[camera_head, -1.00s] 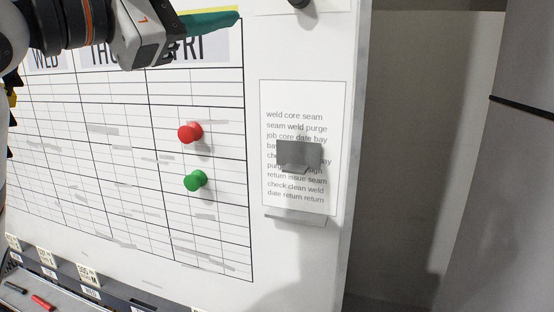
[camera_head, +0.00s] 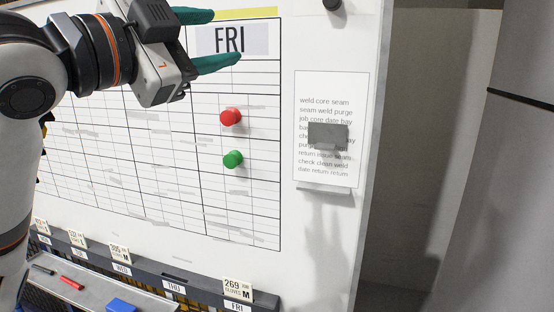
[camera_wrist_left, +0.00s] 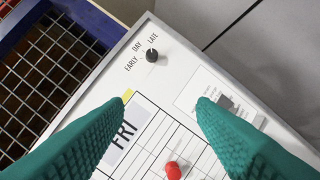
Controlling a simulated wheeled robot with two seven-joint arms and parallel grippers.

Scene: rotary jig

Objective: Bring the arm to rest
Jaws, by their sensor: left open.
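My left gripper (camera_head: 226,38) has teal fingers spread apart and empty. In the head view it is at the top, in front of the FRI heading of the white planning board (camera_head: 330,230). The left wrist view also shows its two fingers (camera_wrist_left: 160,115) apart over the board, with nothing between them but the board's surface. The left arm comes in from the left side. My right gripper is not in either view.
A red pin (camera_head: 230,117) and a green pin (camera_head: 233,159) sit in the FRI column. A clipped paper sheet (camera_head: 312,88) hangs to the right. A black knob (camera_wrist_left: 152,56) is marked EARLY, DAY, LATE. A tray (camera_head: 95,290) holds markers below the board.

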